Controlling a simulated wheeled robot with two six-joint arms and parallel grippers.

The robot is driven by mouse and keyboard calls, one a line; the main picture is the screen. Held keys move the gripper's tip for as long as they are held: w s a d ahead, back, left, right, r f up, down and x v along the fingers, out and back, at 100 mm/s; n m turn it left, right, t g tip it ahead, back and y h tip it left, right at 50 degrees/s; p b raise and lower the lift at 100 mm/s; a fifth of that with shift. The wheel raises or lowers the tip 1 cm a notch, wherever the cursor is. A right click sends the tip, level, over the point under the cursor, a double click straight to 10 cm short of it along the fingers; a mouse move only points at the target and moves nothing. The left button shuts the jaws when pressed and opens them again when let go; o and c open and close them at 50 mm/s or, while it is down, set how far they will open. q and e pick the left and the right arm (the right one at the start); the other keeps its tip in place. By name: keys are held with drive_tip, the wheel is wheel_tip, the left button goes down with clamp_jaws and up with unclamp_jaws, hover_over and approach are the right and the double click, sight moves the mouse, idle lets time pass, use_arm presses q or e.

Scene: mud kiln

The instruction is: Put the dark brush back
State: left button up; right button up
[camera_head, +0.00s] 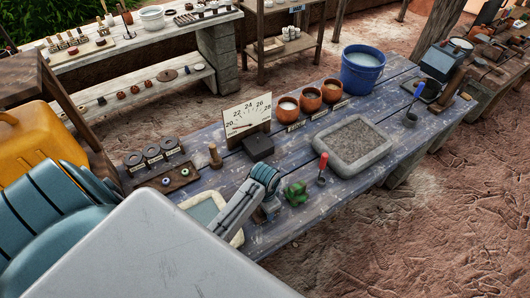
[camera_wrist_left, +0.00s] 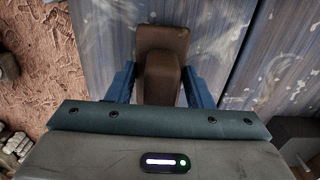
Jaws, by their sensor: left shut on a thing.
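My left gripper (camera_wrist_left: 160,88) is shut on a dark brown piece, which looks like the dark brush (camera_wrist_left: 162,42); its wide end shows beyond the blue fingers and a narrower part lies between them. Blue table planks lie below it; whether it touches them I cannot tell. In the head view my left gripper (camera_head: 270,210) points down over the near side of the blue table (camera_head: 290,228), just left of a green lumpy item (camera_head: 296,192). The brush is mostly hidden there by my arm. My right gripper is not in view.
A red-handled tool (camera_head: 322,168) and a grey sand tray (camera_head: 342,163) stand right of my gripper. A pale water tray (camera_head: 238,238) is partly behind my arm. Behind are a dark box (camera_head: 258,147), a dial board (camera_head: 247,117), clay cups and a blue bucket (camera_head: 362,72).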

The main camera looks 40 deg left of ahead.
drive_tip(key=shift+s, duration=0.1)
use_arm(q)
drive_tip(key=o, duration=1)
drive_tip(key=shift+f, duration=0.15)
drive_tip(key=shift+o, duration=0.2)
drive_tip(key=shift+r, duration=0.2)
drive_tip(key=shift+w+r, duration=0.1)
drive_tip(key=shift+r, duration=0.2)
wheel_tip(320, 180, up, 9)
drive_tip(key=b, duration=0.3)
drive_tip(key=shift+f, duration=0.2)
drive_tip(key=shift+r+p, duration=0.6)
drive_tip(key=shift+r, duration=0.3)
drive_tip(key=shift+r+p, duration=0.4)
drive_tip(key=shift+r, duration=0.1)
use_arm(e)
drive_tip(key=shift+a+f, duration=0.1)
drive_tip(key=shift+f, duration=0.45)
